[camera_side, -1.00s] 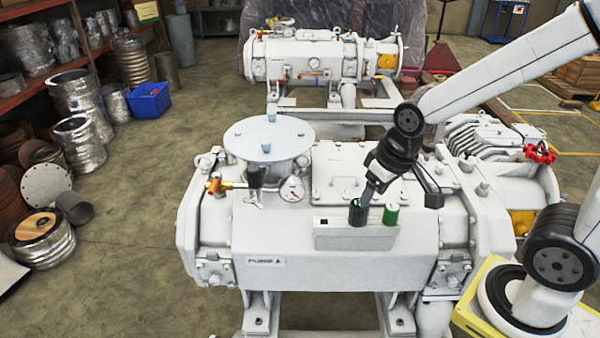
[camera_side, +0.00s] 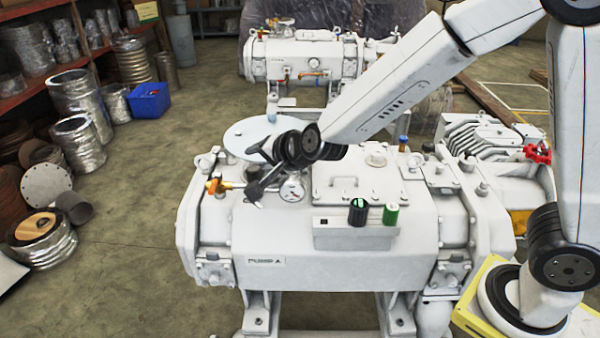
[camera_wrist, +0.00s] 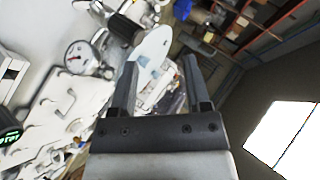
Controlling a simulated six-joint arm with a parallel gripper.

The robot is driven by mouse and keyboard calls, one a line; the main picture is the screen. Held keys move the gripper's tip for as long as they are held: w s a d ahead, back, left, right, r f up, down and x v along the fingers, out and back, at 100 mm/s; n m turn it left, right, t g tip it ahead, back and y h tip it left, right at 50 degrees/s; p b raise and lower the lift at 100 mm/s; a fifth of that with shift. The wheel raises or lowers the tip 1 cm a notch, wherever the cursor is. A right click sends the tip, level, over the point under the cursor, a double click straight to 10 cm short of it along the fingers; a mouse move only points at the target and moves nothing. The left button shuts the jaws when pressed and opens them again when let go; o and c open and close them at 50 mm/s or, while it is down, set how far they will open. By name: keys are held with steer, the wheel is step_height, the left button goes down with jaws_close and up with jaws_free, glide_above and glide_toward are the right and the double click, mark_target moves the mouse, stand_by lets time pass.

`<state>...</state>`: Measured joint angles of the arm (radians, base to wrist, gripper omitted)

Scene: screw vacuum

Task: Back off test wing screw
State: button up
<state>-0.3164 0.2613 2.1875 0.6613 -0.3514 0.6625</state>
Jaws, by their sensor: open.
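A black-handled fitting (camera_wrist: 123,30) with bright metal beneath it stands beside the pressure gauge (camera_wrist: 75,56) in the wrist view. I cannot tell for sure whether it is the test wing screw. The left finger overlaps the picture just below the black handle. Contact cannot be made out.
A round pale-blue flange plate (camera_side: 240,136) lies close behind my gripper. A brass valve (camera_side: 217,186) sits to its left.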

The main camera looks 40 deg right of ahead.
steer(key=w+a+f+m+t+h, duration=0.1)
steer(key=w+a+m+t+h, duration=0.25)
steer(key=m+h, duration=0.65)
steer(key=s+a+f+m+g+h, duration=0.1)
steer(key=s+f+m, duration=0.1)
steer(key=f+m, duration=0.3)
steer(key=s+a+f+m+g+h, duration=0.1)
steer(key=s+f+m+h, duration=0.1)
steer(key=f+m, duration=0.3)
step_height(320, 180, down, 3)
steer(key=shift+s+a+r+m+h, duration=0.1)
steer(key=shift+s+a+m+h, duration=0.25)
steer(key=shift+s, duration=0.1)
steer(key=shift+x, duration=3.9)
jaws_close()
